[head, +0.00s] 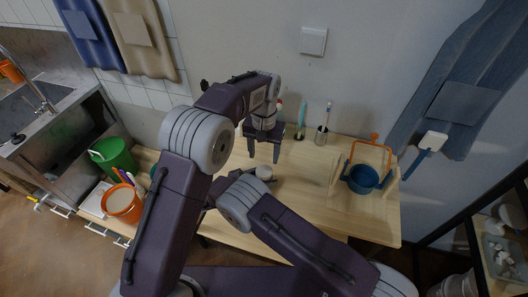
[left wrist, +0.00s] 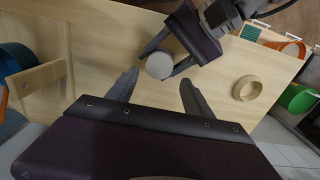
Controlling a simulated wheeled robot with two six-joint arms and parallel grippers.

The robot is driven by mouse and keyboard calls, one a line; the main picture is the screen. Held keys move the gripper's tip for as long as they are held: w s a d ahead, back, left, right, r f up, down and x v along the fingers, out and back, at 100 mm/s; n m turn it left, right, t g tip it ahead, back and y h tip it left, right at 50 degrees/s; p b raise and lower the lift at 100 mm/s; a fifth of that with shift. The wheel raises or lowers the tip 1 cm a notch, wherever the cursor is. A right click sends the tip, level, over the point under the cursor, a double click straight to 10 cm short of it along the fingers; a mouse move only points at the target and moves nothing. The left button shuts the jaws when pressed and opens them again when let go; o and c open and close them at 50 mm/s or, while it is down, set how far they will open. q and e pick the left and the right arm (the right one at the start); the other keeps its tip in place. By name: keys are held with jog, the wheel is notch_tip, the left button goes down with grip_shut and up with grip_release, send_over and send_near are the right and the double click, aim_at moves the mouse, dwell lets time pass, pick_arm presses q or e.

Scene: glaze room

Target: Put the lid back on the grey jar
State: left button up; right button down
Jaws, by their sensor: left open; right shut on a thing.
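My right gripper (left wrist: 165,60) is shut on a round pale grey thing that looks like the grey jar (left wrist: 159,67); it shows small in the head view (head: 264,172). Its top looks flat, and I cannot tell whether that is a lid. A tan, hollow ring-shaped thing (left wrist: 247,88), possibly the lid, lies apart on the table; my arm seems to hide it in the head view. My left gripper (head: 263,158) points down, open and empty, above the table near the jar. Its spread fingers (left wrist: 158,92) show in the left wrist view.
A blue pot (head: 363,179) stands by an orange and wooden frame at the right of the wooden table (head: 310,200). An orange bucket (head: 122,203) and a green bucket (head: 115,156) are at the left. The table's middle right is clear.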

aim_at(264, 171)
pick_arm(q)
jog(key=shift+w+r, duration=0.1)
jog(key=shift+r, duration=0.15)
jog(key=shift+f, duration=4.05)
jog(key=c, duration=1.3)
jog(key=o, duration=1.6)
notch_tip(264, 171, up, 12)
jog(key=shift+r, duration=0.1)
